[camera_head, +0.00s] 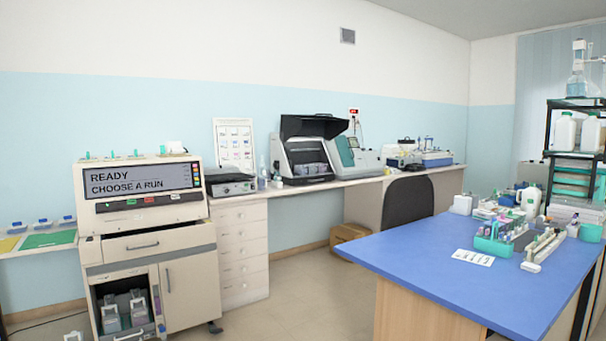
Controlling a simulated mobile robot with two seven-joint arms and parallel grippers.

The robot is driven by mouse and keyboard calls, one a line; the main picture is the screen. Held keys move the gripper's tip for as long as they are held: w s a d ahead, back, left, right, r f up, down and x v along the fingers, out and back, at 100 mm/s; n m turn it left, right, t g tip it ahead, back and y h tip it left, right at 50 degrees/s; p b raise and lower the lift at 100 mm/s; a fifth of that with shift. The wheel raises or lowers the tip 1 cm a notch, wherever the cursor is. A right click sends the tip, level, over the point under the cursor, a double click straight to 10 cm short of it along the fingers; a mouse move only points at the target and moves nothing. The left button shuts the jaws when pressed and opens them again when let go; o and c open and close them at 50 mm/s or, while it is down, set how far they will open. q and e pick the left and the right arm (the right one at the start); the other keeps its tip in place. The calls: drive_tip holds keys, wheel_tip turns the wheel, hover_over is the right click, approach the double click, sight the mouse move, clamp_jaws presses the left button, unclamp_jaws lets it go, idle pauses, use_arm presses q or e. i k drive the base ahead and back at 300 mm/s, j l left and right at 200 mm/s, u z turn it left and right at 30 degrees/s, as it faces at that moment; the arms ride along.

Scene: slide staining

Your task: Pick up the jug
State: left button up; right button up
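Several jug-like containers show. Two white jugs stand side by side on the shelf rack at the far right, a left one (564,131) and a right one (590,133). A white jug with green parts (530,200) stands on the far end of the blue table. Two grey-topped containers, a left one (110,316) and a right one (139,308), sit in the open lower cabinet of the staining machine (146,210). I cannot tell which one is the task's jug. Neither of my grippers is in view.
The blue table (430,262) fills the right; its near left part is clear. A green rack (492,246) with bottles and a white card (473,257) lie on it. A dark chair (408,201) and a cardboard box (350,234) stand behind. Floor is free between machine and table.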

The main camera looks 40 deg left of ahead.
sight(261, 179)
drive_tip(key=i+j+u, duration=0.1)
drive_tip(key=i+j, duration=0.2)
drive_tip(key=i, duration=0.15)
drive_tip(key=i+j, duration=0.25)
drive_tip(key=i, duration=0.15)
drive_tip(key=i+j+u, duration=0.15)
drive_tip(key=i+j, duration=0.15)
drive_tip(key=i, duration=0.15)
drive_tip(key=i+j, duration=0.2)
drive_tip(key=i, duration=0.25)
drive_tip(key=i+j+u, duration=0.1)
drive_tip(key=i+j, duration=0.15)
drive_tip(key=j, duration=0.15)
drive_tip(key=i+j+u, duration=0.1)
drive_tip(key=i+j, duration=0.4)
drive_tip(key=j, duration=0.2)
drive_tip(key=i+j+u, duration=0.1)
drive_tip(key=j, duration=0.3)
drive_tip(key=i+j, duration=0.3)
drive_tip(key=i+j+u, duration=0.1)
drive_tip(key=j, duration=0.35)
drive_tip(key=i+j+u, duration=0.1)
drive_tip(key=i, duration=0.45)
drive_tip(key=i+j+u, duration=0.1)
drive_tip(key=i, duration=0.4)
